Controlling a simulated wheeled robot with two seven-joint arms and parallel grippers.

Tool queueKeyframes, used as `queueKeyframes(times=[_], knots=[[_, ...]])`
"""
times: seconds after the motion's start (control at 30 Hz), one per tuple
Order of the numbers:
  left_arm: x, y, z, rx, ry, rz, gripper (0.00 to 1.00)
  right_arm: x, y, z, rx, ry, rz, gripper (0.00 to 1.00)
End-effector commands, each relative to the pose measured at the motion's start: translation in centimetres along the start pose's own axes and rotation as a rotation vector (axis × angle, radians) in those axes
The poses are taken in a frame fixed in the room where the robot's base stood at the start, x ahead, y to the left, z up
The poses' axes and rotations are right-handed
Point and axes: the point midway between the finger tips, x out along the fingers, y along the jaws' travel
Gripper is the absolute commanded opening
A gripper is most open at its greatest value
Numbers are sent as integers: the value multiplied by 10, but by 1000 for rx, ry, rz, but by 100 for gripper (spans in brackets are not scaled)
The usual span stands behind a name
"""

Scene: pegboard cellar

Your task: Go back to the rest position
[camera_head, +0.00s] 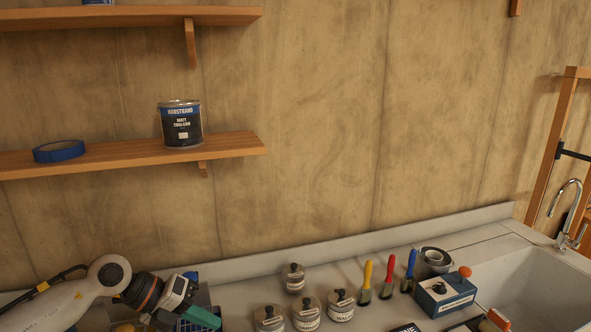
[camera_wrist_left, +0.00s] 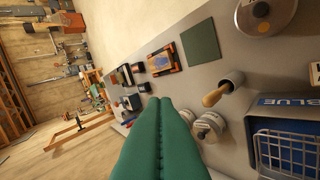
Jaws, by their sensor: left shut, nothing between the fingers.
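My left arm comes in from the lower left in the head view. Its gripper (camera_head: 204,317) has green fingers and is over the left part of the worktop. In the left wrist view the green fingers of the left gripper (camera_wrist_left: 172,105) lie side by side, pressed together, with nothing between them. My right gripper is in neither view.
The worktop holds lidded jars (camera_head: 307,312), brushes with yellow, red and blue handles (camera_head: 388,276), a blue box (camera_head: 445,293) and a sink (camera_head: 540,290). A shelf (camera_head: 110,158) carries a paint can (camera_head: 181,127) and blue tape (camera_head: 59,151).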

Motion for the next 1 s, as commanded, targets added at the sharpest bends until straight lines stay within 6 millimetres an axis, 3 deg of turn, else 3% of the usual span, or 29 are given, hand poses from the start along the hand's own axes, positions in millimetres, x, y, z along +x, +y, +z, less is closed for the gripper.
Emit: queueKeyframes(times=[0.03, 0.1, 0.2, 0.27, 0.33, 0.47, 0.57, 0.7, 0.8, 1.0], knots=[[26, 30, 12, -13, 14, 159, 0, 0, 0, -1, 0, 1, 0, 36], [45, 74, 20, -67, 79, 398, 0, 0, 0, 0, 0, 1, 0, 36], [48, 120, 22, -215, 203, 698, 0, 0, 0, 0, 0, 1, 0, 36], [41, 133, 18, -342, 295, 848, 0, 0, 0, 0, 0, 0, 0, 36], [30, 134, 11, -521, 414, 990, 0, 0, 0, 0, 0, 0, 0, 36], [12, 94, 3, -930, 654, 1136, 0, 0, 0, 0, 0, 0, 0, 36], [10, 37, 15, -1287, 837, 1131, 0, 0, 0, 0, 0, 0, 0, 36], [24, -50, 71, -1787, 1045, 948, 0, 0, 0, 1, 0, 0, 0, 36], [34, -90, 119, -2045, 1124, 770, 0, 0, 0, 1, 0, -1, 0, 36], [48, -128, 200, -2359, 1175, 459, 0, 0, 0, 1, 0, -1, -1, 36]])
